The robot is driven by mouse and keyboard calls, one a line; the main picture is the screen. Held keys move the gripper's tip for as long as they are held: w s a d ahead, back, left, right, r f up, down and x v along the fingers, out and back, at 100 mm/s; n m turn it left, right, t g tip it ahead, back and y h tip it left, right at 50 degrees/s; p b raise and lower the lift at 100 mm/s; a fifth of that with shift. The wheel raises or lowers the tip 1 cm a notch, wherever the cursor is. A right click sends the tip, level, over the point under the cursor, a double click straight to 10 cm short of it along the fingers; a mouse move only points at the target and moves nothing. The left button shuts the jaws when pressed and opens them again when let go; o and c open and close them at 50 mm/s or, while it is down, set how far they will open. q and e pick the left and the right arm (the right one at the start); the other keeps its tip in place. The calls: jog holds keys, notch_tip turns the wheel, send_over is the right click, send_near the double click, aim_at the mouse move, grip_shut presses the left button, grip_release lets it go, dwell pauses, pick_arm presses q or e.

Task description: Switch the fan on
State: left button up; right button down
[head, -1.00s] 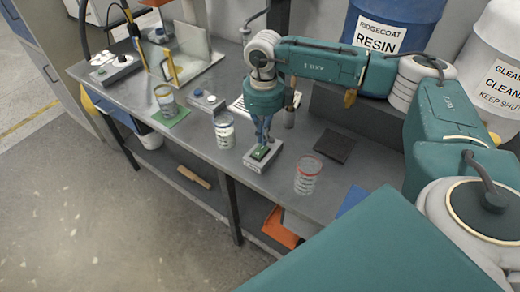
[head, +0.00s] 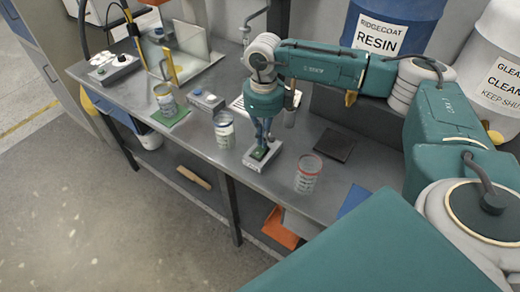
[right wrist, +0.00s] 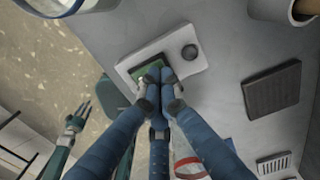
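A small pale switch box (head: 252,165) stands near the front edge of the bench. It has a green rocker-like part and, in the right wrist view, a dark round knob; that view shows the box body too (right wrist: 188,64). My right gripper (head: 262,147) points down over the green part. Its blue fingers (right wrist: 162,76) are together at the edge of the green part (right wrist: 146,72), seemingly touching it, with nothing seen between them. My left gripper (right wrist: 80,112) shows only in the right wrist view, low beside the bench, fingers apart and empty. I cannot pick out a fan.
Another control box (head: 207,103) and a knobbed box (head: 114,69) stand further left. Jars stand close by: one left of my right gripper (head: 224,130), a red-rimmed one right (head: 307,174), and one on a green mat (head: 165,98). A dark pad (head: 335,145) lies behind.

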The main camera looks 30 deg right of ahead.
jog(key=shift+f+b, duration=0.35)
jog(key=shift+f, duration=0.2)
jog(key=shift+r, duration=0.1)
jog(key=shift+r+p, duration=2.15)
jog(key=shift+r, duration=1.3)
